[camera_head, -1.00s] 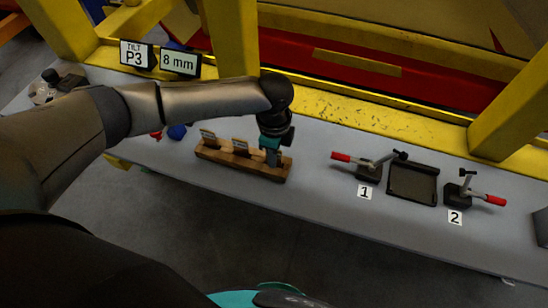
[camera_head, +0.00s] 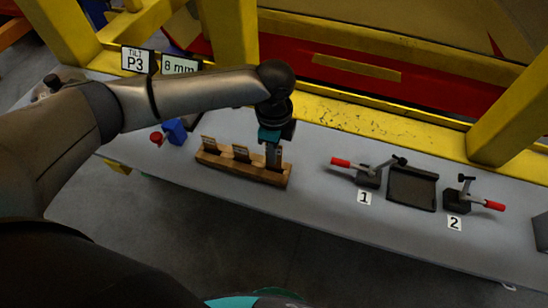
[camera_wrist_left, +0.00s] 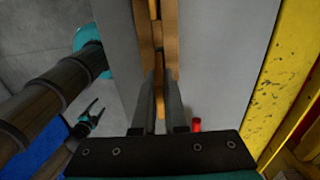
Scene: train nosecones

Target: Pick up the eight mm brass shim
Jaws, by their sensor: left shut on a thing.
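A wooden rack (camera_head: 225,167) stands on the grey table with upright shims in it, one at its left end (camera_head: 208,144) and one in its middle (camera_head: 241,154). My left gripper (camera_head: 273,163) points down over the rack's right end, shut on a shim there. The fingers hide most of that shim, and I cannot tell whether it is clear of its slot. In the left wrist view, my left fingers (camera_wrist_left: 159,112) stand a narrow gap apart, with brown showing between them. My right gripper (camera_wrist_left: 94,108) shows small at the left there, fingers spread and empty.
A blue object (camera_head: 175,131) lies left of the rack. Two red-handled clamps (camera_head: 368,174) (camera_head: 459,197) flank a dark tray (camera_head: 412,204). Yellow posts (camera_head: 230,38) rise behind.

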